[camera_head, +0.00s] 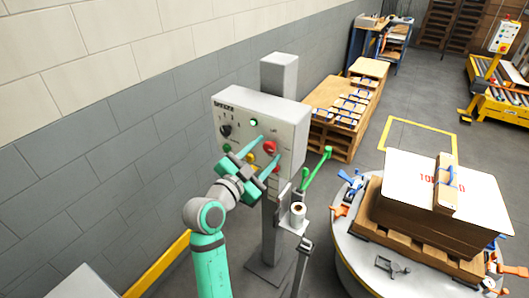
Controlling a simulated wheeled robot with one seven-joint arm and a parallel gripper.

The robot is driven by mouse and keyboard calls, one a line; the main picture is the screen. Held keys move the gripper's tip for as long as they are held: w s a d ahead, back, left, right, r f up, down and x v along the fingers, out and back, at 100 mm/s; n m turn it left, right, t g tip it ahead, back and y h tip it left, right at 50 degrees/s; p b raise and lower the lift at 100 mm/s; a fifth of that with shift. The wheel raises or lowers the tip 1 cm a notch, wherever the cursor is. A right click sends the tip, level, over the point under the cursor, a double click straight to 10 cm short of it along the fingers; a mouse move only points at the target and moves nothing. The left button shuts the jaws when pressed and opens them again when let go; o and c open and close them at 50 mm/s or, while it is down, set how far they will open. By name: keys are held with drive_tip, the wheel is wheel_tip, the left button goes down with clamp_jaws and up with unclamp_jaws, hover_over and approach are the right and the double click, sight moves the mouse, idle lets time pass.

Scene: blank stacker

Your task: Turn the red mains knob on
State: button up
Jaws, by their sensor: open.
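The red mains knob (270,147) is on the front of a pale grey control box (290,122) mounted on a grey post. My teal gripper (267,149) is in front of the panel with its two fingers spread. In the picture one fingertip lies above and left of the red knob and the other below and right of it. The fingers are open; I cannot tell whether they touch the knob or stop short of it. The knob's exact angle is too small to read. My gripper body covers part of the lower panel.
A black knob (226,130), a green button (253,122) and a red button (277,170) are also on the panel. A shelf with a white roll (297,212) and a green-handled lever (327,154) stand to the right. A round table (350,262) holds stacked cardboard.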

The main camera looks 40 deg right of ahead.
drive_tip(key=v, duration=1)
drive_tip(key=shift+s+a, duration=0.15)
drive_tip(key=shift+a, duration=0.05)
drive_tip(key=shift+f, duration=0.1)
drive_tip(key=s+a+f+n+t+y, duration=0.35)
drive_tip(key=a+f+n, duration=0.2)
drive_tip(key=f, duration=0.25)
drive_tip(key=s+a+f+n+t+y, duration=0.2)
drive_tip(key=a+f+n+y, duration=0.2)
drive_tip(key=f+n, duration=0.3)
drive_tip(key=s+a+f+n+t+y, duration=0.25)
drive_tip(key=a+f+n, duration=0.25)
drive_tip(key=f, duration=0.4)
drive_tip(key=s+a+f+n+y, duration=0.3)
drive_tip(key=s+a+f+y, duration=0.2)
drive_tip(key=s+a, duration=0.45)
drive_tip(key=s+a+r+y, duration=0.1)
drive_tip(key=s+a+r, duration=0.1)
drive_tip(key=s, duration=1.3)
drive_tip(key=shift+s+a+r+t+y, duration=0.2)
drive_tip(key=shift+s+r+t+y, duration=0.1)
drive_tip(key=shift+r, duration=0.25)
